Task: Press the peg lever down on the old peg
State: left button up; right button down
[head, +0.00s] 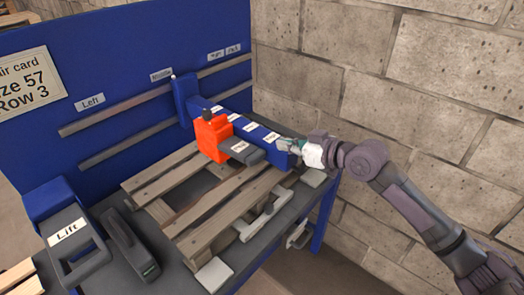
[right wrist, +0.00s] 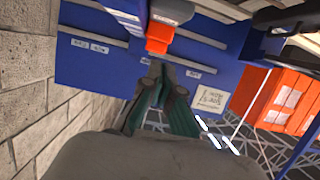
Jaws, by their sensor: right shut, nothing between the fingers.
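A blue gantry beam (head: 258,136) with several small labels reaches out over a wooden pallet (head: 190,180). A bright orange-red block (head: 212,138) with a black knob sits on its side; orange also shows in the right wrist view (right wrist: 158,38). A dark grey lever (head: 250,155) with a small, barely legible label sticks out from this block toward the front. My right gripper (head: 288,145) is at the near end of the beam, right of the lever; contact is unclear. Its fingers (right wrist: 158,75) are together and empty. I cannot make out the old peg. My left gripper is out of view.
A blue back panel (head: 120,60) carries two grey rails and position labels. A handle marked Lift (head: 72,240) and a dark grey handled tool (head: 130,245) are at the left front. A block wall (head: 400,80) closes off the right.

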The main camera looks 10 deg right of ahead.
jog(key=w+a+f+p, duration=0.3)
jog(key=w+a+f, duration=0.2)
jog(key=w+f, duration=0.1)
jog(key=shift+w+f+p, duration=0.15)
jog(key=shift+f+p, duration=0.2)
jog(key=shift+f, duration=0.05)
